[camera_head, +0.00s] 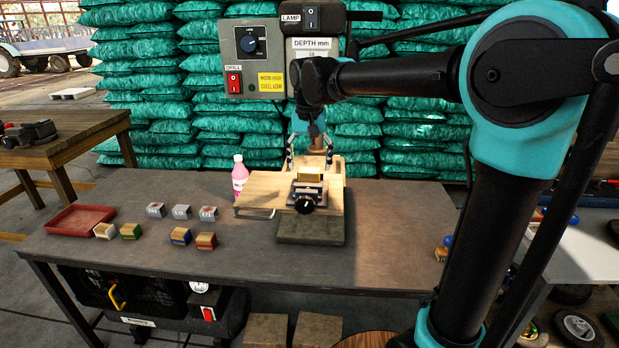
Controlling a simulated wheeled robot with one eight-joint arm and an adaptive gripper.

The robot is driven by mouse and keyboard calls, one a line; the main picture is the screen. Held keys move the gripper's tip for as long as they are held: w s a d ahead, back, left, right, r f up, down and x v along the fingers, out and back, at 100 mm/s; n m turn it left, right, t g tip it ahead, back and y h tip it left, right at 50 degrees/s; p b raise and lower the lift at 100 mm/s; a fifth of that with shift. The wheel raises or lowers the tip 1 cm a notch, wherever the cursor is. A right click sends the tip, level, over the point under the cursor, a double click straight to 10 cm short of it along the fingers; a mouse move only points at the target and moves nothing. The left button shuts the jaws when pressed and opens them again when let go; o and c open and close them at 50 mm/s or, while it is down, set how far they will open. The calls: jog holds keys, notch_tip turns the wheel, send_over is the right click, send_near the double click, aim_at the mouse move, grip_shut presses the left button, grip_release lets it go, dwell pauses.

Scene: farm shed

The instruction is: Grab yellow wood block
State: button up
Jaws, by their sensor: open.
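A yellowish wood block (311,174) sits in the small vise (307,192) on the drill press table, in the middle of the bench. It is the only block I see that looks yellow, though its colour is close to bare wood. My gripper (310,162) points down, with its two fingers apart at the left and right. It appears just above or behind the block. I cannot tell whether the fingers touch it. Nothing shows held between them.
The drill press control box (252,60) and head rise close to my arm. A pink bottle (239,178) stands left of the vise. Several painted wood blocks (180,236), grey labelled blocks (181,212) and a red tray (80,220) are on the left. The bench's right side is mostly clear.

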aim_at(309, 170)
jog(key=shift+w+f, duration=0.15)
jog(key=shift+f, duration=0.75)
jog(key=shift+w+f, duration=0.1)
jog(key=shift+f, duration=0.75)
jog(key=c, duration=1.2)
jog(key=shift+r, duration=0.1)
jog(key=shift+c, duration=0.2)
